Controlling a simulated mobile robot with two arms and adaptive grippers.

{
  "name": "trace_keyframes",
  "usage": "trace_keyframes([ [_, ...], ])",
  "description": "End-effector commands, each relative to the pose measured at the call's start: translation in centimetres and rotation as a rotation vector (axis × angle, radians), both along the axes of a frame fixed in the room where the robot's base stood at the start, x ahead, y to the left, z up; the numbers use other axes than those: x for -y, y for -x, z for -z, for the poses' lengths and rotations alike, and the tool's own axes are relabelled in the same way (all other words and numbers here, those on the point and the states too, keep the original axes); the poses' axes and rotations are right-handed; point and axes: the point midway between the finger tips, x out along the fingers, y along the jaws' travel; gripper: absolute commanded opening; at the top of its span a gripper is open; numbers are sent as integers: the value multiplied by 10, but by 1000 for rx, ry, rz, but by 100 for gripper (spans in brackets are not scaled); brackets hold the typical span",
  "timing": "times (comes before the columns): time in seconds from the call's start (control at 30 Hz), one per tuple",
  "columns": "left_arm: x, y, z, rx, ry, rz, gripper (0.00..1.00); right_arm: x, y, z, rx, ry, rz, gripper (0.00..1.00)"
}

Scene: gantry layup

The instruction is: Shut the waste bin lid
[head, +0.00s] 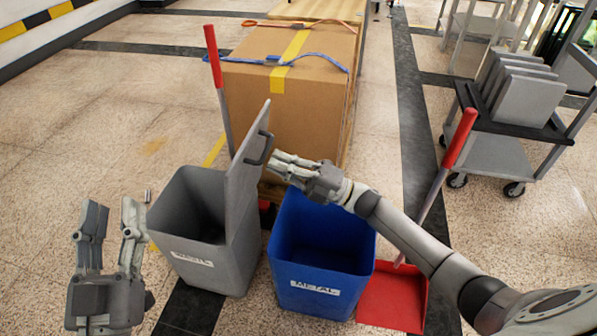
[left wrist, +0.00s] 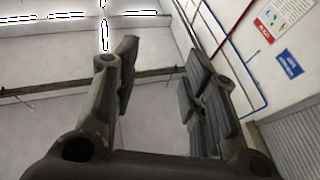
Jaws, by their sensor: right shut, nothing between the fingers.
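The grey waste bin (head: 196,262) stands on the floor, open at the top. Its grey lid (head: 243,172) is raised upright along the bin's right side, with a dark handle (head: 262,148) on its right face. My right gripper (head: 274,160) is shut and empty, its fingertips close to the handle on the lid's right side; I cannot tell whether they touch. My left gripper (head: 110,215) is open and empty, to the left of the bin. In the left wrist view its fingers (left wrist: 160,70) are spread apart, facing the wall and ceiling.
A blue open bin (head: 318,270) stands right of the grey bin, under my right arm. A red dustpan (head: 392,297) lies beside it. A strapped cardboard box (head: 285,95) stands behind. A cart (head: 505,135) is at the right. The floor at left is clear.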

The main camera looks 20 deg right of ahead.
Motion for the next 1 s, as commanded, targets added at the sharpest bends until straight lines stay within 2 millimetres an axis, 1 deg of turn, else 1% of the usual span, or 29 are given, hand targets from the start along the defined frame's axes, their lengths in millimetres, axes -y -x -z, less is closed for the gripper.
trace_keyframes([
  [0.17, 0, 2, -4, 25, 7, 1, 40, -6, -4, -3, -1, -1, 0, 0],
  [0.63, 1, 0, -3, 11, 3, 1, 40, -7, -5, -4, -3, 3, 0, 0],
  [0.77, -1, -5, 12, -78, -21, -6, 40, -9, -6, -7, -8, 13, -1, 0],
  [0.87, -2, -9, 28, -168, -46, -11, 40, -12, -8, -9, -15, 24, -2, 0],
  [0.97, -5, -12, 49, -289, -78, -18, 40, -15, -11, -12, -26, 39, 0, 0],
  [1.0, -6, -12, 59, -343, -92, -21, 40, -16, -11, -13, -30, 46, -1, 0],
])
